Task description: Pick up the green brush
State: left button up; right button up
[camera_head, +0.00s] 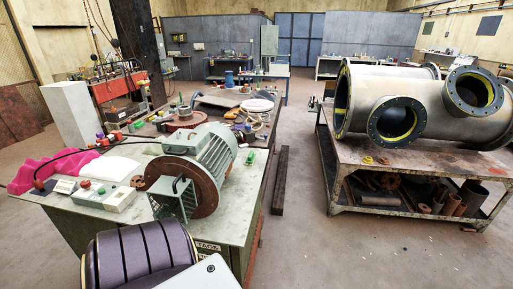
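I cannot make out a green brush for certain. A small green object (250,157) lies on the green-grey workbench (232,222), right of the large motor (192,165), near the bench's right edge. It is too small to tell whether it is a brush. Neither of my grippers is in view.
A control box with buttons (104,197), white paper (109,168) and a pink cloth (45,172) lie left of the motor. Large flanged pipes (432,105) rest on a cart (400,165) at right. The floor between is mostly clear.

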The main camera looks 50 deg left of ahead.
aim_at(250, 159)
jog(key=i+u, duration=0.35)
jog(key=i, duration=0.15)
jog(key=i+l+u, duration=0.1)
jog(key=i+u, duration=0.6)
jog(key=i, duration=0.15)
jog(key=i+u, duration=0.3)
jog(key=i, duration=0.15)
jog(key=i+z, duration=0.15)
jog(key=i, duration=0.65)
jog(key=i+z, duration=0.25)
jog(key=i, duration=0.4)
jog(key=i+j+z, duration=0.1)
jog(key=i+z, duration=0.2)
jog(key=i, duration=0.35)
jog(key=u, duration=2.1)
